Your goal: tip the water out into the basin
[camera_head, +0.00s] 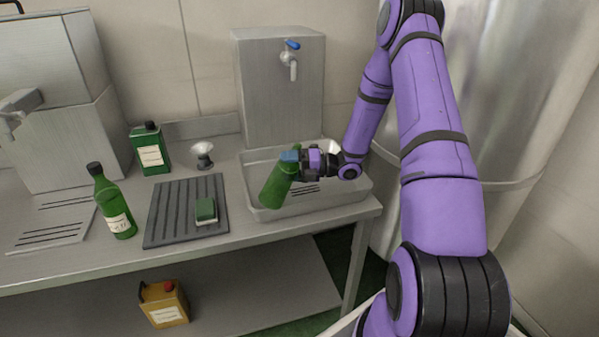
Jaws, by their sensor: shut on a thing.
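My gripper (291,161) is shut on a green vessel (276,187) and holds it over the left part of the metal basin (352,187). The vessel is tilted, with its wide end down to the left and its other end up by the jaws. No water is visible, and the inside of the vessel is hidden. The basin is set at the right end of the metal counter.
A steel tap unit (279,89) with a blue-handled tap (290,62) stands behind the basin. Left of it are a ribbed mat (169,218), a green sponge (206,211), a green bottle (113,205), a green can (150,150) and a small metal funnel-like piece (203,153). A yellow can (164,303) stands below.

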